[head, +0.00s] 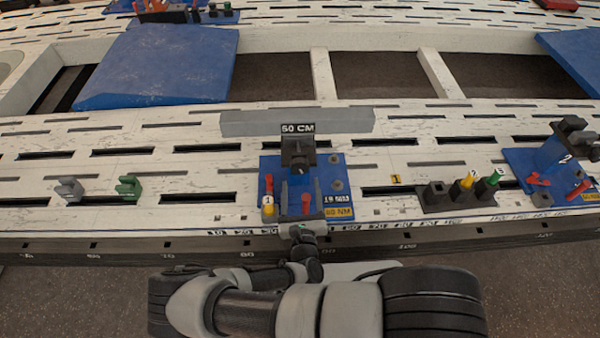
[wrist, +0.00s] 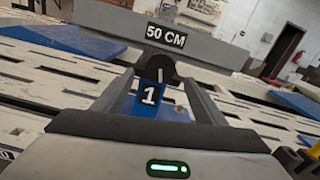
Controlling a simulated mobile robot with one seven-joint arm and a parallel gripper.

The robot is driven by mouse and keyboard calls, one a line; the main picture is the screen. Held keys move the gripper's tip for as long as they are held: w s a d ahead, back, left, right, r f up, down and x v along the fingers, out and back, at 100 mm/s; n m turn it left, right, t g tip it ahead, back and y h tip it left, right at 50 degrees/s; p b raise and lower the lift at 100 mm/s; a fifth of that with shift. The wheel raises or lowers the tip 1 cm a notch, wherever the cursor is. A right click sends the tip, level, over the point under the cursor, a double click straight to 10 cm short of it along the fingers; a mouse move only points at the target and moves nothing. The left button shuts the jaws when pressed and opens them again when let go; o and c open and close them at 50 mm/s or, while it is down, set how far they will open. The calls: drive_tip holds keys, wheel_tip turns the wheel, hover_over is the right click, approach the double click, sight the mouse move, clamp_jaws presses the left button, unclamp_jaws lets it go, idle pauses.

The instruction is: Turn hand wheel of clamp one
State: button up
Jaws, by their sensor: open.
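Clamp one has a blue base plate (head: 335,172) on the slotted white bench, with a dark upper block (head: 298,148). In the wrist view its blue block (wrist: 176,112) carries a "1" label, and a dark round part with a white line, apparently the hand wheel (wrist: 160,69), shows above it. My gripper (head: 301,184) is over the front of the base, pointing at the clamp. Its fingers are apart and empty in the wrist view (wrist: 158,80), one on each side of the wheel. I cannot tell whether they touch it.
A grey bar (head: 345,121) marked "50 CM" lies behind the clamp. A dark holder (head: 437,196) with yellow and green pegs stands to the right, then clamp two (head: 548,160). Small grey (head: 69,188) and green (head: 129,187) pieces lie left. Bench between is clear.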

sight(300, 169)
drive_tip(key=w+b, duration=0.1)
drive_tip(key=w, duration=0.5)
drive_tip(key=shift+w, duration=0.35)
drive_tip(key=c, duration=1)
